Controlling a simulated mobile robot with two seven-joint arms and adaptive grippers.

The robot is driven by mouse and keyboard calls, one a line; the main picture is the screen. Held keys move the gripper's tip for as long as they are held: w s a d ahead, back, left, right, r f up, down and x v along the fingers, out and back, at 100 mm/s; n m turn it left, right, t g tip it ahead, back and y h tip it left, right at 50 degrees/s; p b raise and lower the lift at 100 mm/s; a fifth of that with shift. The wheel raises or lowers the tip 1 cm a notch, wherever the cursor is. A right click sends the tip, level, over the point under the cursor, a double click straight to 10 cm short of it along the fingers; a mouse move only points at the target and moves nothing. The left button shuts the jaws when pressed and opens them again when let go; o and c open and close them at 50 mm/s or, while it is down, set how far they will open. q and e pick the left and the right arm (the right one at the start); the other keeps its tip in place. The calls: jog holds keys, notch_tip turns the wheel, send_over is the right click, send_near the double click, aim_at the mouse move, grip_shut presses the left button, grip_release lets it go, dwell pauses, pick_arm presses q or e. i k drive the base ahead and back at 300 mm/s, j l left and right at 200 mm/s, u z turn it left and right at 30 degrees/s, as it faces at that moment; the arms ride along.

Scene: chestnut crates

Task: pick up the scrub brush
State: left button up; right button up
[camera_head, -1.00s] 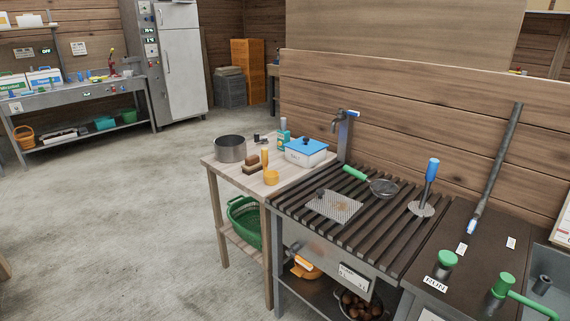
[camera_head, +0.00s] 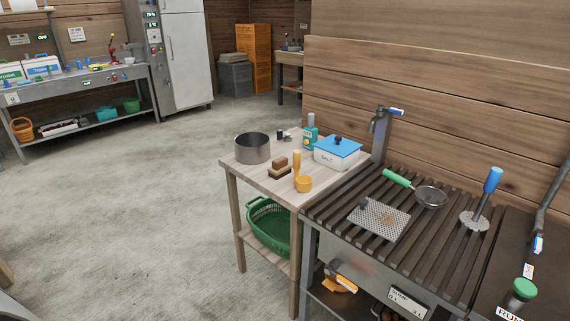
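The scrub brush (camera_head: 279,169) is a small brown block with pale bristles below. It lies on the small wooden table (camera_head: 240,158), in front of the metal pot and left of the orange-handled ladle. Nothing hides it. Neither of my grippers is in the head view.
On the same table stand a grey metal pot (camera_head: 252,148), an orange ladle (camera_head: 304,183), a teal bottle (camera_head: 310,134) and a salt box with a blue lid (camera_head: 337,152). A slatted bench (camera_head: 340,210) adjoins on the right. Open concrete floor (camera_head: 130,210) lies to the left.

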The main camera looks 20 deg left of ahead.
aim_at(280, 166)
jog(key=i+j, duration=0.15)
jog(key=j, duration=0.3)
jog(key=i+j+z, duration=0.1)
jog(key=j, duration=0.35)
jog(key=i+j, duration=0.2)
jog(key=j, duration=0.3)
jog(key=i+j+z, duration=0.15)
jog(key=j, duration=0.75)
jog(key=i+j+z, duration=0.1)
jog(key=j, duration=0.4)
jog(key=i, duration=0.1)
